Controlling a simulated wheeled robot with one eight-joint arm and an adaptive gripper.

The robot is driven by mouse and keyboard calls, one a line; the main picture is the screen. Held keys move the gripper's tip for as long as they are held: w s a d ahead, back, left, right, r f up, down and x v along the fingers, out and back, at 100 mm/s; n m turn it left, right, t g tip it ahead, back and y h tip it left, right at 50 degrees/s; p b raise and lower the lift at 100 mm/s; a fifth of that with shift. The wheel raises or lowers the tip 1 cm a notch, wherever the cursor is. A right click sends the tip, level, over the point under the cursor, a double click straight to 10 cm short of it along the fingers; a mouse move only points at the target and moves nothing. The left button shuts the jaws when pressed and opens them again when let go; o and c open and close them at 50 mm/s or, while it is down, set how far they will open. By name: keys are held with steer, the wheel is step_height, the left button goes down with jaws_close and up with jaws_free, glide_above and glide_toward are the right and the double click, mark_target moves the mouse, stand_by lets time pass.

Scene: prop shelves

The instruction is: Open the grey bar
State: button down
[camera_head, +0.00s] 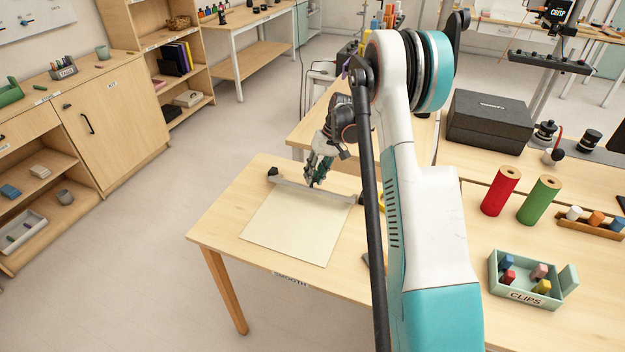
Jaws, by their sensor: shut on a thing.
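The grey bar (337,197) lies along the far edge of a pale sheet (295,225) on the wooden table. A dark block (273,172) sits at its left end. My gripper (315,183) reaches down from above and is shut on the grey bar near its middle. The fingertips cover part of the bar. My arm hides the area just beyond the bar's right end. From here I cannot tell whether the bar is lifted off the sheet.
The wooden cabinet (115,120) is at the left. The floor between is clear.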

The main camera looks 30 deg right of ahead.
steer(key=shift+w+d+r+m+g+y+b, duration=0.15)
steer(key=shift+w+d+g+y+b, duration=0.1)
steer(key=shift+w+d+g+y, duration=0.5)
steer(key=shift+w+d+r+m+g+y+b, duration=0.1)
steer(key=shift+w+d+m+g+y+b, duration=0.1)
steer(key=shift+d+g+y, duration=0.55)
steer(key=shift+a+y, duration=0.2)
steer(key=shift+y, duration=0.1)
steer(key=c, duration=1.4)
jaws_free()
steer(key=shift+r, duration=0.1)
step_height(320, 180, up, 10)
